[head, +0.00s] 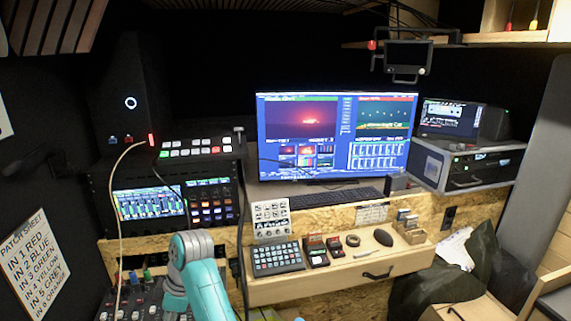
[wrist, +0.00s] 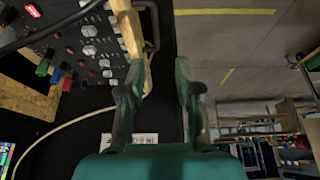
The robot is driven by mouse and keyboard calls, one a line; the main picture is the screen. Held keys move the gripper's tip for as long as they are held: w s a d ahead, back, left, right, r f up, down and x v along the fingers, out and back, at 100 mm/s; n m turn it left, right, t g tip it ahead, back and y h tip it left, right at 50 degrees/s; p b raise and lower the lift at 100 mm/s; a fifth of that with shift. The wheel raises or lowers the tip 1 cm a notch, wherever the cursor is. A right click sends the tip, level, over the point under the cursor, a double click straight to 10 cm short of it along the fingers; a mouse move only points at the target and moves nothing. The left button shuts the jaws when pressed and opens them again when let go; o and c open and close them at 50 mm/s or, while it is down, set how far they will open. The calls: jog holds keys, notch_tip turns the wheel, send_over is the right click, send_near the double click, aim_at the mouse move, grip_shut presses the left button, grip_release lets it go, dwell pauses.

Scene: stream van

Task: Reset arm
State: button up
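My teal and grey arm (head: 198,275) rises at the bottom centre-left of the head view, in front of the desk. The gripper itself cannot be made out there. In the wrist view my gripper (wrist: 160,85) has its two dark fingers spread apart with nothing between them. A beige cable (wrist: 62,124) runs behind the left finger, and a white label (wrist: 130,138) shows between the finger bases.
A mixer panel (wrist: 85,45) with knobs and coloured plugs lies left of the fingers. The desk drawer (head: 340,277) carries a keypad (head: 277,259) and small items. A monitor (head: 335,135) stands behind. A dark jacket (head: 470,275) lies at right.

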jog(key=s+d+f+m+t, duration=0.25)
jog(key=d+f, duration=0.45)
jog(key=f, duration=0.4)
jog(key=s+d+f+m+t, duration=0.15)
jog(key=d+f+m, duration=0.25)
jog(key=d+f, duration=0.5)
jog(key=s+d+f+m+t, duration=0.45)
jog(key=s+d+f, duration=0.6)
jog(key=d, duration=0.35)
jog(key=s+d+r+m+t+h, duration=0.1)
jog(key=s+d+r+m+t, duration=0.15)
jog(key=s+d, duration=0.4)
jog(key=s+d+r+m+t+h, duration=0.1)
jog(key=s+d+r+m, duration=0.25)
jog(key=s, duration=0.65)
jog(key=s+d+r+m+t+h, duration=0.1)
jog(key=s+d+r+t, duration=0.1)
jog(key=s+r, duration=0.5)
jog(key=s+d+r+m+t+h, duration=0.1)
jog(key=s+d+r+m, duration=0.1)
jog(key=s+d+r, duration=0.2)
jog(key=s+r, duration=0.3)
jog(key=r, duration=0.5)
jog(key=shift+r+m+t, duration=0.3)
jog(key=shift+t, duration=0.1)
